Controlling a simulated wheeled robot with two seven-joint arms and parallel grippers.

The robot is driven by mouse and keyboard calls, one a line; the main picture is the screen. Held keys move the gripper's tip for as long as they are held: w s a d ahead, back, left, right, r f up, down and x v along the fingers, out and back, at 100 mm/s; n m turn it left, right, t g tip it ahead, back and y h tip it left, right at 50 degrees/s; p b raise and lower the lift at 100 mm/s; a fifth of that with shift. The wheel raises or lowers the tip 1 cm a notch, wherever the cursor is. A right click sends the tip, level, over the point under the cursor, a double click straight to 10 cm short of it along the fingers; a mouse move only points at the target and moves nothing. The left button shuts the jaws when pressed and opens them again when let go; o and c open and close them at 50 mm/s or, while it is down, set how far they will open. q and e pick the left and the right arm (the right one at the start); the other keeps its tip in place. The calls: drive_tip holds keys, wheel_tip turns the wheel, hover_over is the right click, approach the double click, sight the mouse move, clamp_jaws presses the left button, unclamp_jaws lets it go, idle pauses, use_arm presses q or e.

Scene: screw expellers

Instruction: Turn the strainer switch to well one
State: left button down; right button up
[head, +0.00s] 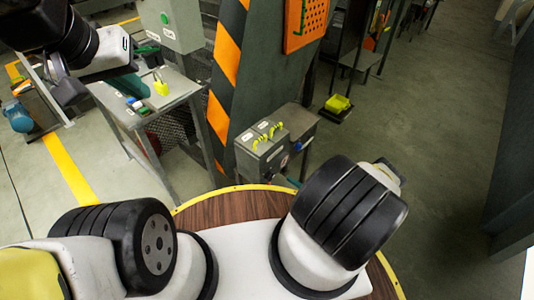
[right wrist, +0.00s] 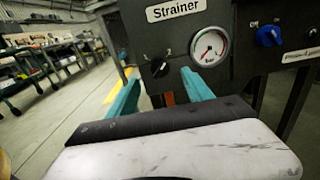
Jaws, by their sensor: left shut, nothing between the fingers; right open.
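The strainer panel (right wrist: 178,33) is a dark box face with a white "Strainer" label, straight ahead in the right wrist view. Its black rotary switch (right wrist: 158,68) is below the label, left of a round pressure gauge (right wrist: 210,47). I cannot read the switch's position or its small markings. My right gripper (right wrist: 162,92) is open and empty, with its two teal fingers pointing at the panel. The switch appears between the fingertips, and I see no grip on it. My left gripper (head: 132,86) is shut and empty at the upper left of the head view.
A blue switch (right wrist: 269,35) is on another panel to the right. A metal table (head: 172,90) and a striped post (head: 226,60) stand behind. Open floor lies at right.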

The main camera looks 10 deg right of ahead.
sight(270, 177)
drive_tip(key=x, duration=0.7)
drive_tip(key=shift+w+a, duration=0.25)
drive_tip(key=shift+a, duration=0.05)
drive_tip(key=shift+f, duration=0.15)
clamp_jaws()
